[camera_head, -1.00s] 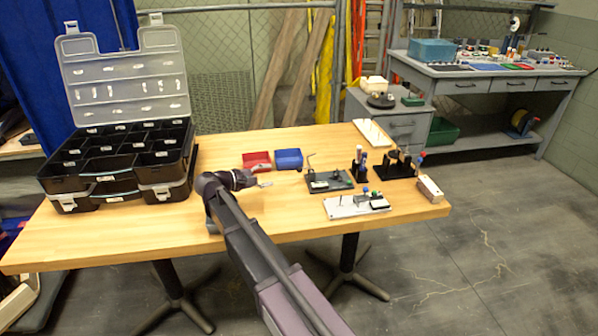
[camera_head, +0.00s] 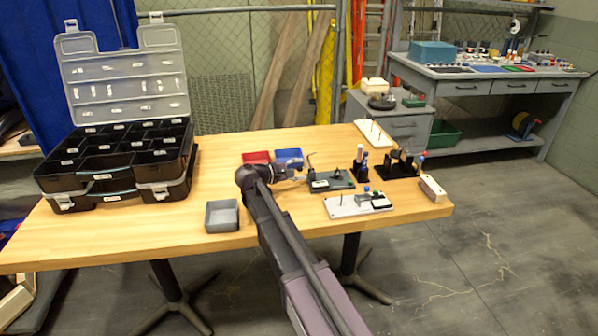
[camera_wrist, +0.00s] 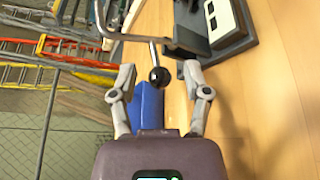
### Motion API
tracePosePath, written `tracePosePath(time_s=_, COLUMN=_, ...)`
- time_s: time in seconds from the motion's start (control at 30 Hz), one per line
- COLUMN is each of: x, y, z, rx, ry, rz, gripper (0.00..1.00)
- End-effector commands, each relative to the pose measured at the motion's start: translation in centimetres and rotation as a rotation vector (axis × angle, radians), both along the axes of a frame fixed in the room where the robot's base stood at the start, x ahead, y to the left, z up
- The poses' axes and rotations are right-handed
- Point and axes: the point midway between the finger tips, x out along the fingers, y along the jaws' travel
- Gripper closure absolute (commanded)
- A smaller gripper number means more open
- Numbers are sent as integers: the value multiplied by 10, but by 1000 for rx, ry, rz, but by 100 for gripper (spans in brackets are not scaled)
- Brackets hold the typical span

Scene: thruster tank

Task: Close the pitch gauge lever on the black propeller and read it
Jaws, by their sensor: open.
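A thin lever ending in a black ball knob (camera_wrist: 158,76) hangs into the gap between my fingers. My gripper (camera_wrist: 158,72) is open around the knob, with a gap on each side. In the head view my gripper (camera_head: 301,178) is at the base's left end. I cannot clearly pick out the black propeller.
A blue bin (camera_head: 289,154) and a red bin (camera_head: 256,157) stand behind my gripper. A grey bin (camera_head: 222,215) is left of my arm. A light plate with small parts (camera_head: 345,206) lies in front. A black compartment case (camera_head: 115,165) fills the table's left.

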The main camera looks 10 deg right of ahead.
Motion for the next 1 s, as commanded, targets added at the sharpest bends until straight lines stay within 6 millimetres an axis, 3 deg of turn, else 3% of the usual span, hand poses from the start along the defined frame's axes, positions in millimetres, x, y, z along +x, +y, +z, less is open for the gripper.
tracePosePath(time_s=0.33, x=1, y=-2, z=0, rx=0, ry=0, rz=0, gripper=38)
tracePosePath(time_s=0.37, x=1, y=-2, z=0, rx=0, ry=0, rz=0, gripper=44)
tracePosePath(time_s=0.53, x=1, y=-2, z=0, rx=-1, ry=0, rz=-1, gripper=95)
tracePosePath(time_s=0.57, x=1, y=-3, z=0, rx=0, ry=0, rz=-1, gripper=100)
tracePosePath(time_s=1.0, x=1, y=-2, z=2, rx=18, ry=-1, rz=0, gripper=100)
